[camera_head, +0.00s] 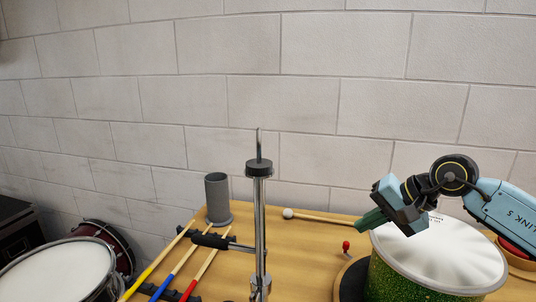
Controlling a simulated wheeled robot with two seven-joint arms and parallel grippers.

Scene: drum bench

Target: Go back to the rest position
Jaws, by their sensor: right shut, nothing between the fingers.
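My right gripper (366,222) is at the right of the head view, with its arm coming in from the right edge. Its dark green fingers are together and point left and down, and no object shows in them. The gripper overlaps the left rim of a green glitter drum (425,285) with a white head; whether it touches the drum cannot be told. My left gripper is not in view.
A metal stand (260,225) rises mid-bench. Left of it are a grey cup (217,198) and several colored sticks (170,272) on a rack. A white-tipped mallet (310,215) lies at the back. A drum (60,272) stands far left. Wooden bench (310,255) shows bare between.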

